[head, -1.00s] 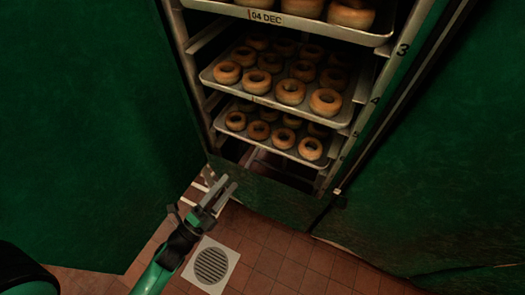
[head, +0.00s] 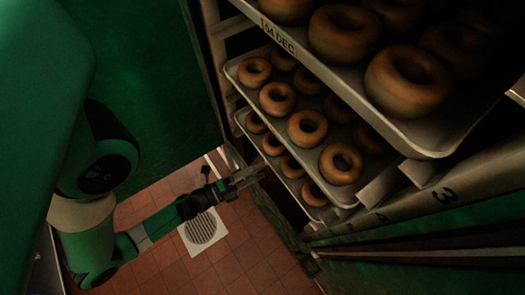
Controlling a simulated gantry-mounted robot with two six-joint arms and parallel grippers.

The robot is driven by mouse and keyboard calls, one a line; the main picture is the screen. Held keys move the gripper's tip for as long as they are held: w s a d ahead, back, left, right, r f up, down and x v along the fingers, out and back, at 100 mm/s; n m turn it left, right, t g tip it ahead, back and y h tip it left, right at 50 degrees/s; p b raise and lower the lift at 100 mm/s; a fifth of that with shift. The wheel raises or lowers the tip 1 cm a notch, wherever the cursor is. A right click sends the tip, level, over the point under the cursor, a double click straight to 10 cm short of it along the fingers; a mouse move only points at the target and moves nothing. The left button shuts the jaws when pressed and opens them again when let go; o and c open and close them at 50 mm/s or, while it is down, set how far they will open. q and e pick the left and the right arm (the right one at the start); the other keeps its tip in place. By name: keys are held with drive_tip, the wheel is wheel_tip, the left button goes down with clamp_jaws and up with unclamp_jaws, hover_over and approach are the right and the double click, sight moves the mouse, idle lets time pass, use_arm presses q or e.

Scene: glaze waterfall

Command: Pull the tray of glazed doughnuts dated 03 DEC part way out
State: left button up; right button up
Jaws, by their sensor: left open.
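No 03 DEC label shows. My left gripper (head: 254,176) is open and empty, left of and below the lower trays in the picture. I cannot tell whether it touches anything. My right gripper is out of view.
The rack's side post (head: 440,198) with shelf numbers runs along the right. A green wall or panel (head: 170,100) stands at the left. The tiled floor (head: 150,195) has a square drain grate (head: 203,228) and looks clear.

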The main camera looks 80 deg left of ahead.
sight(289, 157)
use_arm(q)
drive_tip(key=b+x, duration=0.4)
drive_tip(key=x, duration=0.7)
drive_tip(key=shift+w+a, duration=0.2)
drive_tip(key=shift+w, duration=0.15)
clamp_jaws()
idle(0.3)
